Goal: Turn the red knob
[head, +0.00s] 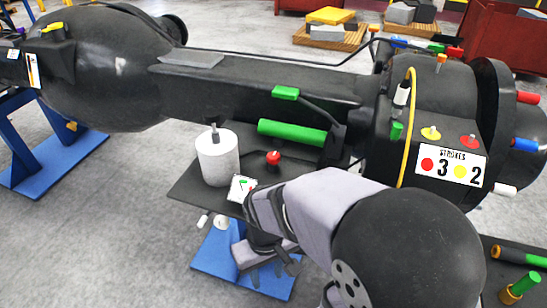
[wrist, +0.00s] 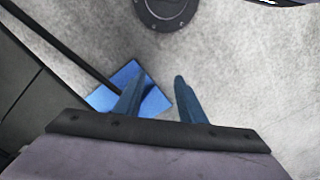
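A small red knob (head: 273,157) stands on the dark shelf under the casting's beam, beside the white cylinder. A flat red knob (head: 469,141) also sits on the right-hand casting, above the label. My gripper (head: 267,272) is below the shelf's front edge in the head view, apart from both knobs. In the wrist view my gripper (wrist: 156,84) has its two blue-grey fingers apart with nothing between them. The wrist view shows neither red knob.
The white cylinder (head: 217,158), green roller (head: 292,132) and small white card (head: 242,188) are on the dark shelf (head: 186,186). A yellow flat knob (head: 431,133) sits beside the flat red one, above the STROKES label (head: 450,165). A blue base plate (wrist: 152,103) lies below my fingers.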

